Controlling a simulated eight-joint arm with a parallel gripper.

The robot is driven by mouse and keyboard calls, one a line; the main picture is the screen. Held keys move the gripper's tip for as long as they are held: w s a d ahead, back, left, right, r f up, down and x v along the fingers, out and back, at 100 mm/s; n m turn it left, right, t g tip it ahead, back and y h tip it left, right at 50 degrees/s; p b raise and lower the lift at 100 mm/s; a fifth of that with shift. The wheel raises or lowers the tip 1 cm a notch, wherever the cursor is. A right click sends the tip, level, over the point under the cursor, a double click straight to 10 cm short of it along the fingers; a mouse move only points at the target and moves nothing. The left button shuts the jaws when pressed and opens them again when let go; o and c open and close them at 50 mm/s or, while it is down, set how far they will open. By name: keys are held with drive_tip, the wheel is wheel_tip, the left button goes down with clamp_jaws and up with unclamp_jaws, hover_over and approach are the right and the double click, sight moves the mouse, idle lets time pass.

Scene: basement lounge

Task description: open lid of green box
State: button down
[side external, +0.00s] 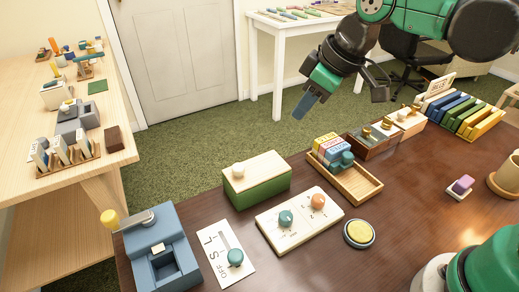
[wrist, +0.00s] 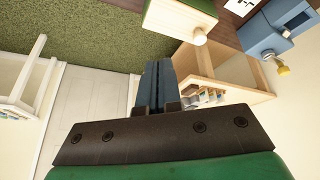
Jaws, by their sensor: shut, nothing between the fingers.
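The green box (side external: 258,188) stands near the back edge of the dark wooden table, left of its middle. Its light wooden lid (side external: 268,166) lies shut on top, with a round pale knob (side external: 238,170) on it. My gripper (side external: 303,107) is up and behind the box, to its right in the side external view, well apart from it. Its fingers are shut together and empty, pointing down and to the left. In the wrist view, the gripper fingers (wrist: 152,88) show side by side, and the green box (wrist: 148,42) is at the top with its knob (wrist: 200,38) showing.
A knob panel (side external: 300,222), a yellow button (side external: 358,234) and a wooden tray with coloured blocks (side external: 352,185) stand close to the box. A blue device (side external: 160,255) and a lever plate (side external: 225,255) are to its left. Space above the box is clear.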

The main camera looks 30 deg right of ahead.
sight(261, 164)
drive_tip(key=w+a+n+g+y, duration=0.1)
drive_tip(key=w+a+n+g, duration=0.35)
drive_tip(key=a+n, duration=0.55)
drive_tip(key=shift+m+t, duration=0.35)
drive_tip(key=shift+m, duration=0.45)
drive_tip(key=x, duration=0.4)
drive_tip(key=a+x, duration=0.1)
drive_tip(key=x, duration=0.2)
drive_tip(key=a+x, duration=0.1)
drive_tip(key=x, duration=0.3)
drive_tip(key=shift+w+f, duration=0.1)
drive_tip(key=shift+w, duration=0.1)
drive_tip(key=shift+s+d, duration=0.25)
drive_tip(key=shift+d, duration=0.6)
drive_tip(key=shift+s+d, duration=0.25)
drive_tip(key=shift+d, duration=0.55)
drive_tip(key=d, duration=0.8)
drive_tip(key=shift+d, duration=0.3)
